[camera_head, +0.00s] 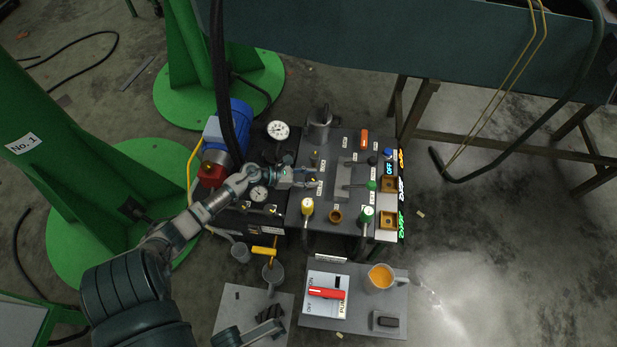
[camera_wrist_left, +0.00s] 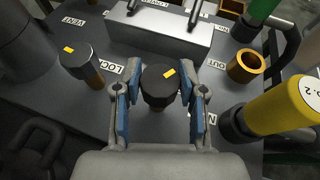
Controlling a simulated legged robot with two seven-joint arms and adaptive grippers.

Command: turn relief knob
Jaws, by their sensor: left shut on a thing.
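A black round knob (camera_wrist_left: 158,86) with a yellow mark stands on the dark panel in the left wrist view. My left gripper (camera_wrist_left: 157,98) is closed around it, with one blue-padded finger on each side. In the head view my left gripper (camera_head: 308,178) reaches in from the left over the control panel (camera_head: 328,220). The label directly by the held knob is mostly hidden by the fingers.
A second dark knob (camera_wrist_left: 82,64) stands to the left. A yellow-topped valve (camera_wrist_left: 278,108) and a brass ring port (camera_wrist_left: 246,66) are at the right. A metal block (camera_wrist_left: 160,35) lies behind. In the head view, a jug of orange liquid (camera_head: 381,277) stands near a red switch (camera_head: 327,293).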

